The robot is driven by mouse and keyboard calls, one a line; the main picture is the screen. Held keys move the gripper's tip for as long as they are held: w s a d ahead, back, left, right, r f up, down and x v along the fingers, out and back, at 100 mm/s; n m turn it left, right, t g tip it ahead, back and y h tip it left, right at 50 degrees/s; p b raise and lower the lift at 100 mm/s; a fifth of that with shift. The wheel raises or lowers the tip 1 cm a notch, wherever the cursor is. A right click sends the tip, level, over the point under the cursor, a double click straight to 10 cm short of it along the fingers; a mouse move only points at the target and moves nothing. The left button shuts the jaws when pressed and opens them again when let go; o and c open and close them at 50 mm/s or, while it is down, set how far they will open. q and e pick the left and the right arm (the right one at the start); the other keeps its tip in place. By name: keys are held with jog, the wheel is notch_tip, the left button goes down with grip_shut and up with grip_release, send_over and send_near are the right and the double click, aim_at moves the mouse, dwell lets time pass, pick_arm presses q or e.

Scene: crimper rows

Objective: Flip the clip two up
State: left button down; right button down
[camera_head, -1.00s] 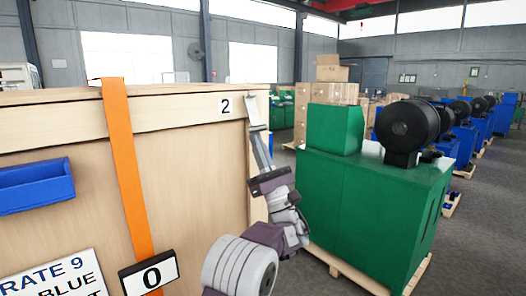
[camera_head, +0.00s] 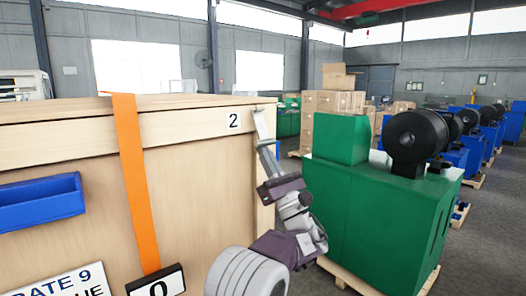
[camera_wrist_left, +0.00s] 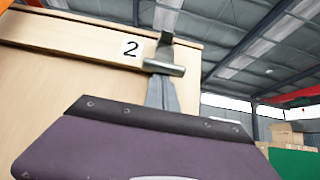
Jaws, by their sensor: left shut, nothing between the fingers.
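Clip two is a grey metal strap (camera_wrist_left: 165,46) with a round cross bar at its lower end, on the upper right edge of the wooden crate beside the number 2 label (camera_wrist_left: 131,48). In the head view the clip (camera_head: 259,122) shows as a pale strip at the crate's corner. My left gripper (camera_head: 262,148) is shut and empty, its fingers pointing up just below the clip. In the left wrist view the fingertips (camera_wrist_left: 162,82) meet the bar's lower edge in the picture; I cannot tell whether they touch. My right gripper is not in view.
The crate (camera_head: 185,165) carries an orange strap (camera_head: 137,180), a blue bin (camera_head: 40,203) and a 0 plate (camera_head: 157,284). A green machine (camera_head: 375,210) stands on a pallet close to the right of my left arm. Stacked boxes (camera_head: 330,110) stand farther back.

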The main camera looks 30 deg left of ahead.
aim_at(263, 129)
pick_arm(q)
jog(key=d+r+h+p, duration=0.1)
jog(key=d+p, duration=0.1)
jog(key=s+d+r+g+h+p, duration=0.1)
jog(key=r+h+p, duration=0.1)
jog(key=p, duration=0.1)
jog(key=shift+s+d+r+h, duration=0.1)
jog(key=shift+s+d+h, duration=0.1)
jog(key=shift+d+h, duration=0.15)
jog(key=s+d+r+g+h+p, duration=0.1)
jog(key=d+r+g+h+p, duration=0.1)
jog(key=p, duration=1.2)
notch_tip(263, 129, up, 4)
jog(key=d+h, duration=0.1)
jog(key=h, duration=0.1)
jog(key=shift+s+f+h, duration=0.15)
jog(key=shift+f+h, duration=0.1)
jog(key=shift+h, duration=0.1)
